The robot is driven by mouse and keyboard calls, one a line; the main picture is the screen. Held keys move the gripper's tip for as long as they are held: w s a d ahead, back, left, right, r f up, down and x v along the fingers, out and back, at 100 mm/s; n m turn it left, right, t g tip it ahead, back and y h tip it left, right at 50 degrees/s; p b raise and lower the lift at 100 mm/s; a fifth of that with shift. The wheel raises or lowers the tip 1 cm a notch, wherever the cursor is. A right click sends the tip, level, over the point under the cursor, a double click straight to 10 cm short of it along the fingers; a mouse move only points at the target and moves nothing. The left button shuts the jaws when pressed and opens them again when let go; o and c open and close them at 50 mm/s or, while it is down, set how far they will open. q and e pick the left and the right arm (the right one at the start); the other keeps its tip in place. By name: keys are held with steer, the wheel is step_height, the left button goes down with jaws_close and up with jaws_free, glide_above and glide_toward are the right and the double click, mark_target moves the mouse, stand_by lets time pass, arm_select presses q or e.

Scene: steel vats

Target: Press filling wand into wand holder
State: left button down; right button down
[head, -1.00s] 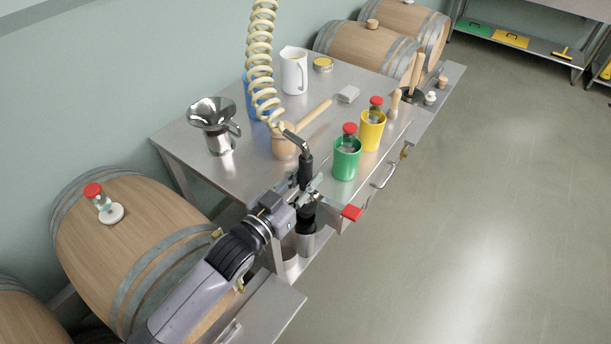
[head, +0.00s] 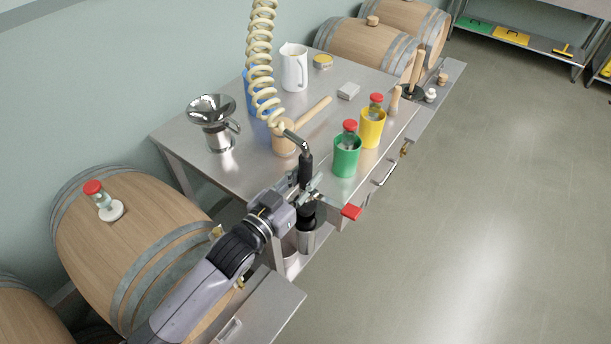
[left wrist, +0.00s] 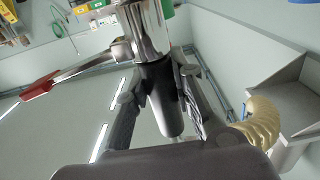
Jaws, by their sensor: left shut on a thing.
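The filling wand (head: 305,168) has a black grip and a bent steel top, with a cream coiled hose (head: 262,70) rising from it. It stands roughly upright at the near corner of the steel table. My left gripper (head: 306,193) is shut around it. In the left wrist view, the black grip (left wrist: 160,95) lies between my two fingers, beside a steel cylinder and a red-tipped lever (left wrist: 40,88). Below my gripper in the head view, a steel cylinder (head: 306,241), perhaps the wand holder, stands by the table edge. Whether the wand is seated is hidden. My right gripper is out of view.
On the steel table (head: 245,172) stand a green cup (head: 346,158), a yellow cup (head: 372,130), a mallet (head: 285,138), a steel funnel vessel (head: 215,120) and a white jug (head: 294,68). A barrel (head: 130,240) lies at left. The floor at right is clear.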

arm_select(q)
steer(key=shift+f+b, duration=1.05)
steer(key=shift+f, duration=0.65)
stand_by(0.4)
steer(key=c, duration=1.3)
jaws_free()
steer(key=shift+c, duration=0.2)
steer(key=shift+o, duration=0.2)
steer(key=shift+f, duration=0.1)
steer(key=v, duration=1.2)
